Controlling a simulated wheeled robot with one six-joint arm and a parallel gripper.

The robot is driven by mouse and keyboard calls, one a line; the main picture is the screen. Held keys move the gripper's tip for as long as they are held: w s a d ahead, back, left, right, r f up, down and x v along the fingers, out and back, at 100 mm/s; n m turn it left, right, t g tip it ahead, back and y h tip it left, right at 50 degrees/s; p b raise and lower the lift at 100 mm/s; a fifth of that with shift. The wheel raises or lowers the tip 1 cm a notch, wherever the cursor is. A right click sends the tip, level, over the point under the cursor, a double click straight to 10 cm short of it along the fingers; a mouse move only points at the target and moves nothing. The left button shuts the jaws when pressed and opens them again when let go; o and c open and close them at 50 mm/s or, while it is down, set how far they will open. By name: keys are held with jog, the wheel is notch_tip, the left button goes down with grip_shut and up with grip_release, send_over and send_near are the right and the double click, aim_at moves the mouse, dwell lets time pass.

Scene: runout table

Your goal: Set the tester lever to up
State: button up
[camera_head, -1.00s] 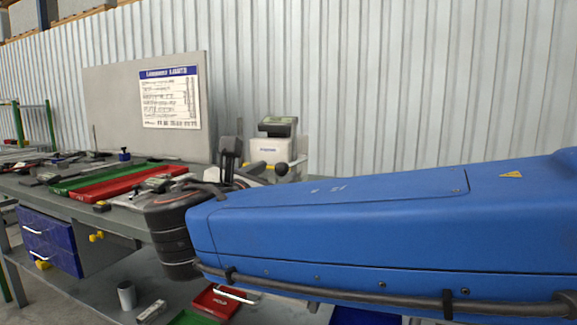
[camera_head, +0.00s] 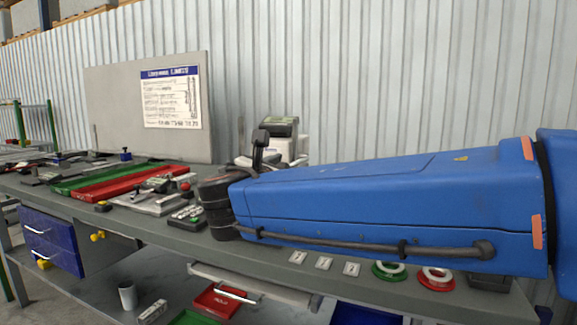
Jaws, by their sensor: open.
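The tester appears to be the white box (camera_head: 290,149) with a green-edged dark display on top, at the back of the table by the wall. Its lower part is hidden behind my arm. I cannot make out its lever now, so its position does not show. My gripper (camera_head: 260,140) is a dark upright shape just in front of the tester's left side. It is open, with nothing visible in it. I cannot tell whether it touches the lever.
On the grey table (camera_head: 120,212) lie a green tray (camera_head: 95,179), a red tray (camera_head: 112,184) and a metal fixture (camera_head: 150,198) with a red knob. Green (camera_head: 389,271) and red (camera_head: 436,277) ring-shaped items lie at the front right. A notice board (camera_head: 110,110) stands behind.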

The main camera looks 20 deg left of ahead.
grip_shut()
jog(key=shift+w+r+g, duration=0.2)
jog(key=shift+r+g, duration=0.9)
jog(key=shift+r, duration=0.25)
jog(key=r+g, duration=0.1)
jog(key=w+r+g, duration=0.2)
jog(key=r, duration=0.1)
jog(key=shift+d+g, duration=0.1)
jog(key=shift+g, duration=0.3)
jog(key=w+r+g, duration=0.2)
jog(key=g, duration=0.1)
jog(key=shift+r, duration=0.2)
jog(key=shift+w+d+r, duration=0.1)
jog(key=shift+w+r, duration=0.4)
jog(key=shift+w, duration=0.2)
jog(key=shift+w+d+r, duration=0.1)
jog(key=shift+w+r, duration=0.35)
jog(key=shift+w, duration=0.25)
